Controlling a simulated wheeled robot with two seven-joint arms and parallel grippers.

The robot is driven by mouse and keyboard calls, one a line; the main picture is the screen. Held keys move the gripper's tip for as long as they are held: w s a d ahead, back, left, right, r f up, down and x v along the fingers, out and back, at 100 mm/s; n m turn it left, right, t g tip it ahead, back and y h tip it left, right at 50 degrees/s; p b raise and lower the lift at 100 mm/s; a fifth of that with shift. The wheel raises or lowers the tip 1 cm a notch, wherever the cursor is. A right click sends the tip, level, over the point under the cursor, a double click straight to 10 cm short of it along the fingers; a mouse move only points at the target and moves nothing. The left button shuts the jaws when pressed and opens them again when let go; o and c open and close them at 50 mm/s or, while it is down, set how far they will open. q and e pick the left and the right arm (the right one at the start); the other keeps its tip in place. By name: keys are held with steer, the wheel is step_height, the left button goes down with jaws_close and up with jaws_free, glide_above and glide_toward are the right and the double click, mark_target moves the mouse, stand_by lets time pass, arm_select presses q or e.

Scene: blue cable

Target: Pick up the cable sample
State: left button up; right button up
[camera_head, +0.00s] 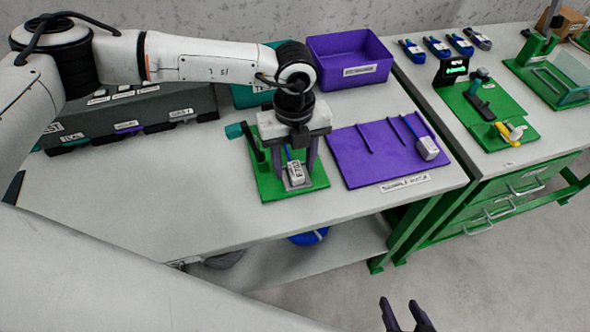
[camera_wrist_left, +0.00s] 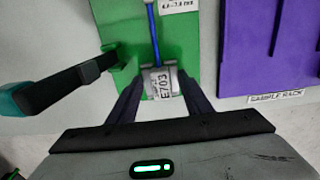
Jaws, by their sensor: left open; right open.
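The cable sample, a blue cable (camera_wrist_left: 152,35) with a pale labelled connector block (camera_wrist_left: 161,82), lies on a green fixture plate (camera_head: 263,182). The connector also shows in the head view (camera_head: 296,173). My left gripper (camera_head: 298,174) points down over the plate, and its open fingers sit on either side of the connector. Whether they touch it cannot be told. Part of the cable is hidden behind the gripper in the head view. My right gripper (camera_head: 407,318) is open and empty at the bottom edge of the head view, away from the table.
A dark lever with a teal handle (camera_wrist_left: 14,100) stands left of the connector. A purple sample rack (camera_head: 360,170) with another connector (camera_head: 427,148) lies to the right. A purple bin (camera_head: 350,55) stands behind. The table front left is clear.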

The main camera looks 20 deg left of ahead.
arm_select(q)
jaws_close()
